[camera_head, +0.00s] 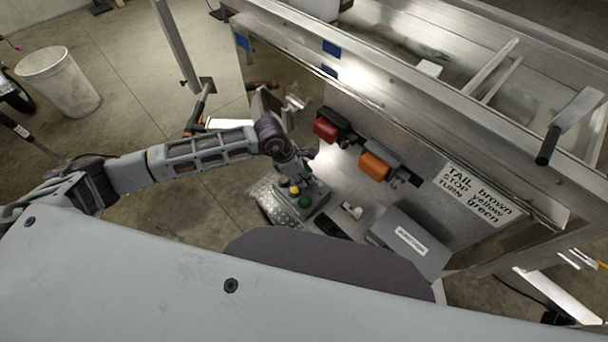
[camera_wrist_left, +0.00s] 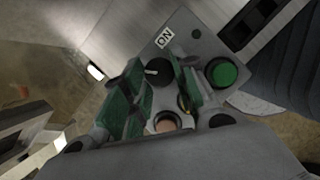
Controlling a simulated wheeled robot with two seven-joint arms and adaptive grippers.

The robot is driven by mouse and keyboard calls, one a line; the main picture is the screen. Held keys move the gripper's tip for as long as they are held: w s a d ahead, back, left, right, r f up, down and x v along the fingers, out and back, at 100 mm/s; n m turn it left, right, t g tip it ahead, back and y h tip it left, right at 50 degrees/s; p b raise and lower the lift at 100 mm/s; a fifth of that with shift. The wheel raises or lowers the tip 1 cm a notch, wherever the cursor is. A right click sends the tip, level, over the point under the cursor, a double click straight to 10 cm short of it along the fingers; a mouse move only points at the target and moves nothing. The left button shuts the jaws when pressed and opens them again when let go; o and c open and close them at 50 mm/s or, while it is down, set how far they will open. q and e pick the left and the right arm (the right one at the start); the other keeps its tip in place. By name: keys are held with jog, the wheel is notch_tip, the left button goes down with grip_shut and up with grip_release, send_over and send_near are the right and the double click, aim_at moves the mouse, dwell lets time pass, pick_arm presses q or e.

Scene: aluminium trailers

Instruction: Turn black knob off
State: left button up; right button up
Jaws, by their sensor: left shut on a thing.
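The black knob (camera_wrist_left: 158,69) sits on the face of a grey control box (camera_wrist_left: 190,22), with a pale mark towards its left side in the left wrist view. A white ON label (camera_wrist_left: 164,37) lies beyond it. My left gripper (camera_wrist_left: 156,80) has green-padded fingers, one on each side of the knob, and is shut on it. In the head view my left gripper (camera_head: 302,157) is over the far end of the control box (camera_head: 318,191), and the knob is hidden there. My right gripper is not in view.
A green button (camera_wrist_left: 222,72) and a pale orange button (camera_wrist_left: 168,124) are close to the fingers. A red lamp (camera_head: 326,129), an orange lamp (camera_head: 373,166) and a grey box (camera_head: 410,240) stand nearby. The trailer wall rises behind.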

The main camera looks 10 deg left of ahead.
pick_arm(q)
jog(key=shift+n+t, duration=0.4)
jog(key=shift+n, duration=0.5)
jog(key=o, duration=1.1)
jog(key=shift+c, duration=0.2)
jog(key=v, duration=1.2)
jog(key=shift+d, duration=0.2)
